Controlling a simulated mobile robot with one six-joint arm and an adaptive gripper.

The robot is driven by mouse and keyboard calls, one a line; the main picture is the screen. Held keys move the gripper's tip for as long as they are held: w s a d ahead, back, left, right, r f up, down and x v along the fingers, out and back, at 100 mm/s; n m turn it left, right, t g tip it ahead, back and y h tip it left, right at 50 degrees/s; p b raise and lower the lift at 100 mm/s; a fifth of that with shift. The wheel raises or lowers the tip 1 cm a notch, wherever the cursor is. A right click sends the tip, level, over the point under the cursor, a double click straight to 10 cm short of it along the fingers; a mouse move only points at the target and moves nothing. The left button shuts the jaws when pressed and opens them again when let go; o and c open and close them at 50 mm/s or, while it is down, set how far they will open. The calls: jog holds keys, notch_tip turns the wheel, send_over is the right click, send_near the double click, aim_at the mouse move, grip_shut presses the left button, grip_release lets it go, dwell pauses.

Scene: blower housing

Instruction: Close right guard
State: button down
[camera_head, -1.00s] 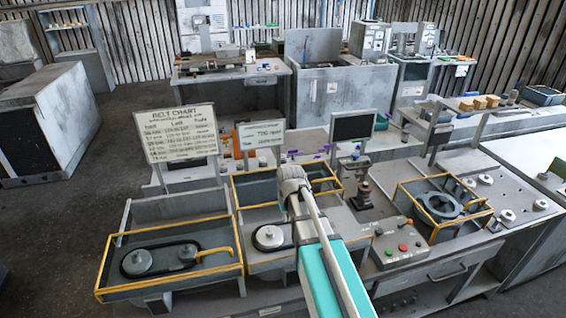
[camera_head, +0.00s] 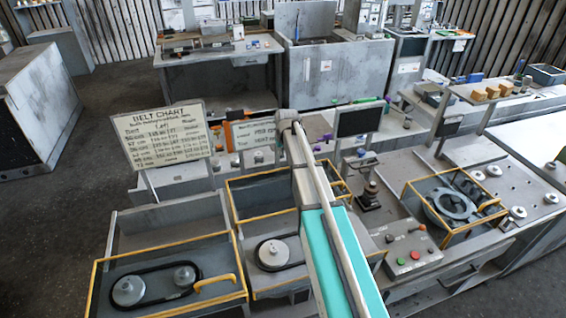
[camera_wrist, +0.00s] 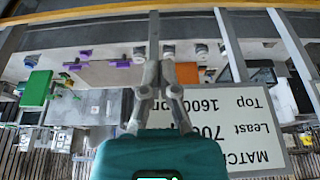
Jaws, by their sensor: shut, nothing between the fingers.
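The right guard (camera_head: 233,203) shows as a yellow-edged frame standing up at the back of the middle housing, partly hidden behind my arm. Its yellow handle (camera_head: 343,188) shows right of the arm. Below it, a pulley (camera_head: 272,254) with a black belt is exposed. My gripper (camera_head: 288,124) is above and beyond the guard's upper edge in the head view, apparently apart from it. In the wrist view, which is upside down, my gripper (camera_wrist: 160,75) is shut and empty, with a yellow bar (camera_wrist: 110,10) along the top edge.
The left housing's yellow frame (camera_head: 168,244) lies flat over two pulleys. A belt chart (camera_head: 162,135) stands behind it. A smaller sign (camera_wrist: 255,125) is close to my gripper. A dark monitor (camera_head: 359,119) and a button box (camera_head: 408,252) are on the right.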

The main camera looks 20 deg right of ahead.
jog(key=shift+w+d+r, duration=0.1)
jog(key=shift+w, duration=0.45)
notch_tip(320, 180, down, 9)
jog(key=b, duration=0.9)
jog(key=shift+s+f, duration=0.25)
jog(key=shift+s, duration=0.15)
jog(key=shift+s, duration=0.1)
dwell(0.6)
